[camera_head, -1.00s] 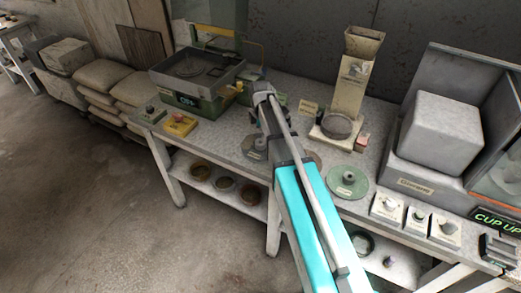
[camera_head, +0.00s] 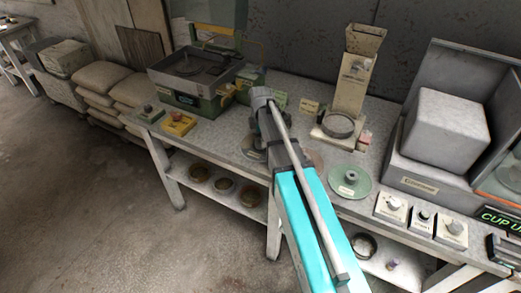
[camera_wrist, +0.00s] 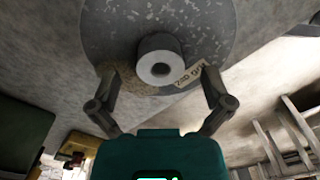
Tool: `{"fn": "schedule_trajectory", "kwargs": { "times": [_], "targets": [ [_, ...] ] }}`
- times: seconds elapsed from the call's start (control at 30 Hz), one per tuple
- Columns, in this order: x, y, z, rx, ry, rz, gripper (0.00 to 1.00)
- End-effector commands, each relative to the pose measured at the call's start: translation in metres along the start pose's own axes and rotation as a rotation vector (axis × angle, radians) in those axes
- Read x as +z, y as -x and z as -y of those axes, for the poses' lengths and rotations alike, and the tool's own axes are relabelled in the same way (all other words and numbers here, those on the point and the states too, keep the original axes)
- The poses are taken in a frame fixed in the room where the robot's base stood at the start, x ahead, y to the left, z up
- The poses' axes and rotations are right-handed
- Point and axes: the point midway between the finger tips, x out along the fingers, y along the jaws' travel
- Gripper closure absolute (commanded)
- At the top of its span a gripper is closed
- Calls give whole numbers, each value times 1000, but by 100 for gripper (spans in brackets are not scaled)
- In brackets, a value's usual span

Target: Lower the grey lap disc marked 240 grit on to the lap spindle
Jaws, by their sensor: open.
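The grey lap disc (camera_head: 250,154) lies flat on the bench, partly hidden behind my arm in the head view. In the wrist view the speckled grey disc (camera_wrist: 205,25) shows a pale round hub (camera_wrist: 160,62) with a dark hole, and an upside-down label (camera_wrist: 191,73) reading 240 grit. My gripper (camera_wrist: 160,78) is open, one finger to each side of the hub, holding nothing. Whether the fingers touch the disc I cannot tell. The green lap machine (camera_head: 207,93) stands at the bench's left with a grey pan; its spindle is not clear in the pan.
A green disc (camera_head: 349,182) lies right of my arm, with a brownish disc (camera_head: 316,159) partly hidden beside it. A hopper stand (camera_head: 350,85) is behind. A yellow control box (camera_head: 179,123) sits near the front left edge. A large grey block (camera_head: 446,125) stands right.

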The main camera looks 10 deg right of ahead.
Motion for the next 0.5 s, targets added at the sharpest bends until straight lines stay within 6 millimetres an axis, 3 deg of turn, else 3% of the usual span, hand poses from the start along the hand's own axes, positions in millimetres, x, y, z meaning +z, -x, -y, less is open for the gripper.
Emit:
{"fn": "schedule_trajectory", "kwargs": {
  "times": [0.2,0.5],
  "targets": [
    [0,-17,0,0,0,0,0],
    [0,-19,0,0,0,0,0]
  ]
}}
